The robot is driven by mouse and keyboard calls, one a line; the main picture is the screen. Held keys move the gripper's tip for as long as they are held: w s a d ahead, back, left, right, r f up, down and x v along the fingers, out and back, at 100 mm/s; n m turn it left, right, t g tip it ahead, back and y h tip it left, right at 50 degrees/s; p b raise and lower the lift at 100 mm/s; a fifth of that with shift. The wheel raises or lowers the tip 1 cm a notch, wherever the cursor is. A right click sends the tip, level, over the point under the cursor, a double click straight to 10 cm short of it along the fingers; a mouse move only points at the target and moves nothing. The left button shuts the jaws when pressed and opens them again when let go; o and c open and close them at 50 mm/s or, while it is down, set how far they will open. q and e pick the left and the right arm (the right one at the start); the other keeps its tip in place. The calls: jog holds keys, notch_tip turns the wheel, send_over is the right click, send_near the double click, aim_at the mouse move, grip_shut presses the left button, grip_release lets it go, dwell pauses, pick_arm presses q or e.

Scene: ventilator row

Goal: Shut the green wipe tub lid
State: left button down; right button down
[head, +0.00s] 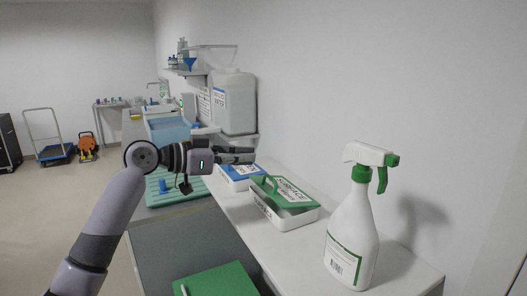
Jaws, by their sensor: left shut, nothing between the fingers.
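The green wipe tub is a white box (284,219) with a label on its front, on the white counter right of centre. Its green lid (301,197), lettered on top, sits tilted, with a gap showing at the near left side. A green loop (267,185) stands at its left end. My left gripper (252,155) is shut and empty, reaching in from the left above and behind the tub, apart from the lid. My right gripper is not in view.
A blue-lidded tub (238,171) stands just behind the green one. A spray bottle (350,235) stands at the near right. A large white canister (233,103) stands against the wall behind. A green panel (222,282) is low in front. Bare counter (296,250) lies before the tub.

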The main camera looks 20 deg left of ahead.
pick_arm(q)
jog(key=p, duration=0.3)
send_over(270, 190)
jog(key=x, duration=0.2)
jog(key=shift+w+d+f, duration=0.1)
jog(key=shift+d+f, duration=0.15)
jog(key=shift+f, duration=0.2)
jog(key=f, duration=0.1)
jog(key=s+a+f+p, duration=0.1)
jog(key=shift+s+a+f, duration=0.15)
jog(key=shift+a+f, duration=0.15)
jog(key=shift+s+a+f, duration=0.25)
jog(key=shift+s+a, duration=0.1)
jog(key=shift+d, duration=0.15)
jog(key=shift+w, duration=0.1)
